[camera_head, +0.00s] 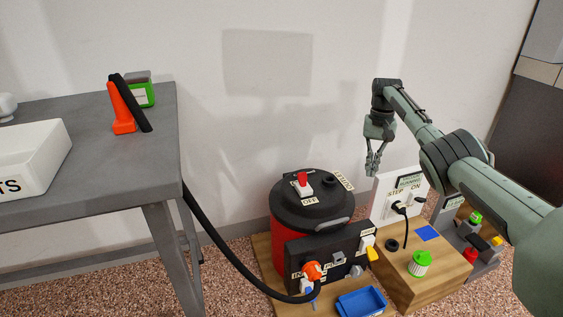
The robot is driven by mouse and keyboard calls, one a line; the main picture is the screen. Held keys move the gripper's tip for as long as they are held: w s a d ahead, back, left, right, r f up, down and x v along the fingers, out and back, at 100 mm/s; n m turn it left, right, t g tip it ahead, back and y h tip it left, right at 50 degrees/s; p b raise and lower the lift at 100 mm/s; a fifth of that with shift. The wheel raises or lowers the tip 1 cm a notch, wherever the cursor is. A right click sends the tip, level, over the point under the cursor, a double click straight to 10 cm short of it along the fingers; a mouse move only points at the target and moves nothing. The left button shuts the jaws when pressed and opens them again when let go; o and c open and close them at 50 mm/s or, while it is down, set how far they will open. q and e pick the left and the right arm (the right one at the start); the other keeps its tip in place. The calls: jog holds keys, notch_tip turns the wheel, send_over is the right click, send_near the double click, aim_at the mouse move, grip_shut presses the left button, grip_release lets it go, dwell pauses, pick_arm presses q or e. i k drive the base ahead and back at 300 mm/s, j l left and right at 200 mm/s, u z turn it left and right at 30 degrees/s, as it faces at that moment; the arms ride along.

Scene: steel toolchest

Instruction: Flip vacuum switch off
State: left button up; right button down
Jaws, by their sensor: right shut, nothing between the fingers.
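My right gripper (373,172) is shut and empty, pointing down. In the picture it is to the right of the switch and above it, apart from the vacuum. My left gripper is not in view.
A black hose (230,262) runs beside the vacuum. A black panel (330,250), a blue tray (361,302) and a wooden box (440,280) stand close by.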

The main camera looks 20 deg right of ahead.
aim_at(301, 177)
jog(key=l+u, duration=0.4)
jog(key=l, duration=0.15)
jog(key=k+l+u, duration=0.1)
jog(key=l+u, duration=0.25)
jog(key=l, duration=0.2)
jog(key=k+l+u, duration=0.1)
jog(key=l+u, duration=0.3)
jog(key=l, duration=0.15)
